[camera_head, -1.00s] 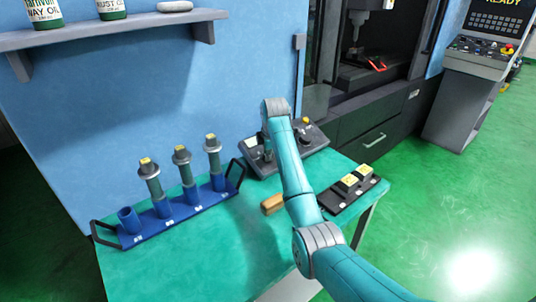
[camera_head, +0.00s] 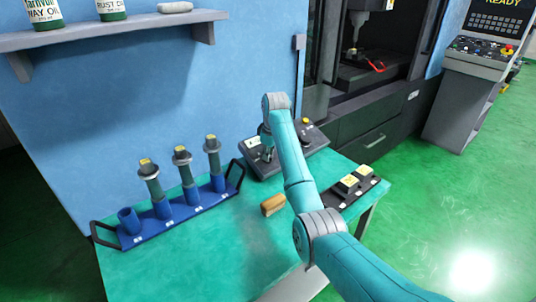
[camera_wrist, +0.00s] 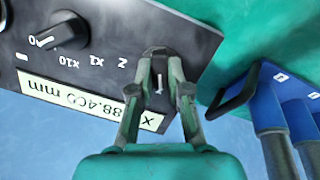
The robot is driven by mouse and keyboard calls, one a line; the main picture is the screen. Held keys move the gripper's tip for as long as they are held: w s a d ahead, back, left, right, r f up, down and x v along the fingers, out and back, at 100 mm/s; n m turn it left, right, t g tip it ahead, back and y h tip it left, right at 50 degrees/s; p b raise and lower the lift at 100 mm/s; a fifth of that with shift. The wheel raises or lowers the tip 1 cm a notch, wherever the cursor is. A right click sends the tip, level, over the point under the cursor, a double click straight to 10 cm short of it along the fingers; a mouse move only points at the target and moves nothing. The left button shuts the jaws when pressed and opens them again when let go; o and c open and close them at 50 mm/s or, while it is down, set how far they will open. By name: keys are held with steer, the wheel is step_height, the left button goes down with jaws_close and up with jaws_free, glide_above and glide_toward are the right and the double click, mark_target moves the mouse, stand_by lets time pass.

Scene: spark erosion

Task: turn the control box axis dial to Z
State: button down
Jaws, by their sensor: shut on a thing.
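The control box (camera_head: 290,157) sits at the far end of the green table. In the wrist view its dark panel (camera_wrist: 105,85) appears upside down, with a display (camera_wrist: 75,98) that shows X and a reading in mm. My gripper (camera_wrist: 160,62) is shut on the axis dial (camera_wrist: 159,78), which is mostly hidden between the fingers. A Z mark (camera_wrist: 122,62) shows just left of the fingers. Another dial (camera_wrist: 63,32), by the x1 and x10 marks, is at the upper left. In the head view my arm partly covers the box.
A blue rack (camera_head: 172,223) with several tool holders stands left of the box; its handle (camera_wrist: 235,92) is close to my gripper on the right in the wrist view. A wooden-looking block (camera_head: 273,205) and a black tray (camera_head: 338,199) with yellow-topped parts lie on the table.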

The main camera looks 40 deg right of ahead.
steer(key=m, duration=0.4)
steer(key=shift+d+f+y, duration=0.1)
steer(key=shift+y, duration=0.2)
steer(key=m, duration=0.4)
steer(key=shift+d+m+y, duration=0.1)
steer(key=shift+m+y, duration=0.3)
steer(key=m, duration=0.4)
steer(key=shift+s+d+m+y, duration=0.1)
steer(key=shift+m+y, duration=0.2)
steer(key=shift+f+m+t, duration=0.1)
steer(key=shift+m+t, duration=0.3)
steer(key=shift+m, duration=1.7)
steer(key=c, duration=1.1)
jaws_free()
